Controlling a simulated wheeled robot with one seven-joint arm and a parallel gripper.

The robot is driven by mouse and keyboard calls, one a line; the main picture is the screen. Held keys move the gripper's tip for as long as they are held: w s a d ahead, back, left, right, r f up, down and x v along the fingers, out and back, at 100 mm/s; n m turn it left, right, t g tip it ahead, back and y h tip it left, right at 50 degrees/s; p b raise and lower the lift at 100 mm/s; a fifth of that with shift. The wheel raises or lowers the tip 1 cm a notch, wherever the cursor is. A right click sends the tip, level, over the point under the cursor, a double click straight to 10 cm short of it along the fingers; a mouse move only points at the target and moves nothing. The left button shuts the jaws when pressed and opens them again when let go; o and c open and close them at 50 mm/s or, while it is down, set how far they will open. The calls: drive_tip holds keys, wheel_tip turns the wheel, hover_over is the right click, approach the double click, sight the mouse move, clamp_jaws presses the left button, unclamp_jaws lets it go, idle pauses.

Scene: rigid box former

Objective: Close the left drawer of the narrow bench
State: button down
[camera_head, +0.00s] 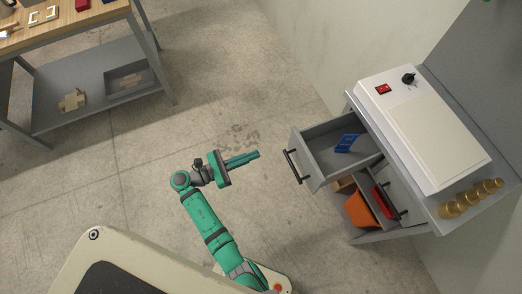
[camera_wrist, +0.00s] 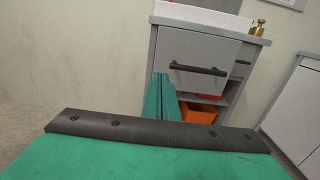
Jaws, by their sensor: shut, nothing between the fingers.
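The narrow bench (camera_head: 432,222) stands at the right in the head view, grey with a white box on top. Its left drawer (camera_head: 308,160) is pulled well out, with a blue item (camera_head: 347,143) inside and a dark bar handle (camera_head: 292,166) on its front. My gripper (camera_head: 257,155) is shut and empty, pointing at this drawer front from a short way off, apart from it. In the wrist view the drawer front (camera_wrist: 190,50) is ahead of and slightly right of my fingers (camera_wrist: 160,78). The drawer's handle (camera_wrist: 198,69) is right of the fingertips.
Below the drawer, an orange bin (camera_head: 359,211) and a red item (camera_head: 383,202) sit on a shelf. Brass pieces (camera_head: 470,197) line the bench top's edge. A wooden-topped workbench (camera_head: 60,28) stands upper left. The floor between is clear.

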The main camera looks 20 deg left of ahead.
sight(291, 141)
drive_tip(key=x, duration=1.2)
drive_tip(key=shift+w+d+f, duration=0.1)
drive_tip(key=shift+w+d, duration=0.1)
drive_tip(key=shift+d, duration=0.05)
